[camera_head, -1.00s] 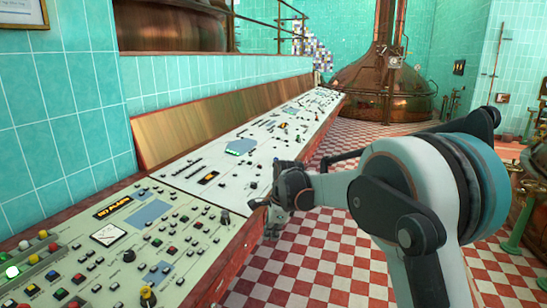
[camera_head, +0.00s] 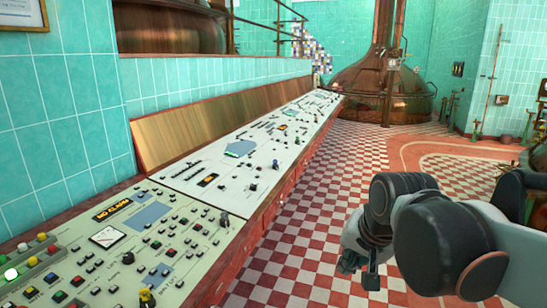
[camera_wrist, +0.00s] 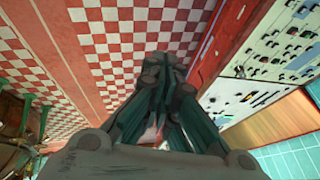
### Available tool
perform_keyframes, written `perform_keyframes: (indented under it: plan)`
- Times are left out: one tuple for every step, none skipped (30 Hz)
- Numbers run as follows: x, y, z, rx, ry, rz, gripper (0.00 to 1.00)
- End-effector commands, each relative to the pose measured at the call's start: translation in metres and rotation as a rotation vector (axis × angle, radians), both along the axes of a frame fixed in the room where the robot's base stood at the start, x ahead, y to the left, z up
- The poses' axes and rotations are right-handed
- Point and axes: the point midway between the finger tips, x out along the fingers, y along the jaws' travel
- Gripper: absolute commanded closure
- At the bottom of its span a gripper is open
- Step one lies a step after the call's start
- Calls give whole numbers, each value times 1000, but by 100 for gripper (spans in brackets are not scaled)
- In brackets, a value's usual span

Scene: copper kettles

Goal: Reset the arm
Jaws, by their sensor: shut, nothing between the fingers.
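My gripper (camera_head: 360,270) is at the lower right of the head view, over the tiled floor and to the right of the control console (camera_head: 255,215). Its fingers point down and it is clear of the console. In the wrist view my gripper (camera_wrist: 167,62) has its fingertips together, with nothing between them. Part of the gripper is hidden behind its own wrist in the head view.
The long console with knobs, buttons and small displays runs along the left wall. A large copper kettle (camera_head: 375,80) stands at the back. The red and white checkered floor (camera_head: 330,185) between them is open.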

Motion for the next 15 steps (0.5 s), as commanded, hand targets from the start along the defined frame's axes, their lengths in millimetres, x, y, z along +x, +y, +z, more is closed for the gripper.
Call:
perform_keyframes:
  plan:
    - [-18, -7, -3, -31, -17, 37, 100]
    - [-27, -10, -5, -51, -27, 62, 100]
    - [-38, -15, -8, -79, -40, 96, 100]
    - [-47, -18, -10, -99, -50, 122, 100]
    - [-55, -21, -13, -121, -59, 147, 100]
    - [-66, -24, -17, -149, -71, 181, 100]
    - [-74, -27, -20, -169, -79, 204, 100]
    - [-81, -30, -23, -189, -89, 227, 100]
    - [-89, -33, -28, -214, -97, 255, 100]
    - [-96, -35, -31, -232, -104, 275, 100]
    - [-101, -36, -34, -248, -110, 293, 100]
    - [-107, -38, -37, -268, -117, 315, 100]
    - [-111, -40, -40, -282, -121, 330, 100]
    - [-114, -41, -42, -293, -125, 342, 100]
    - [-118, -42, -44, -306, -129, 356, 100]
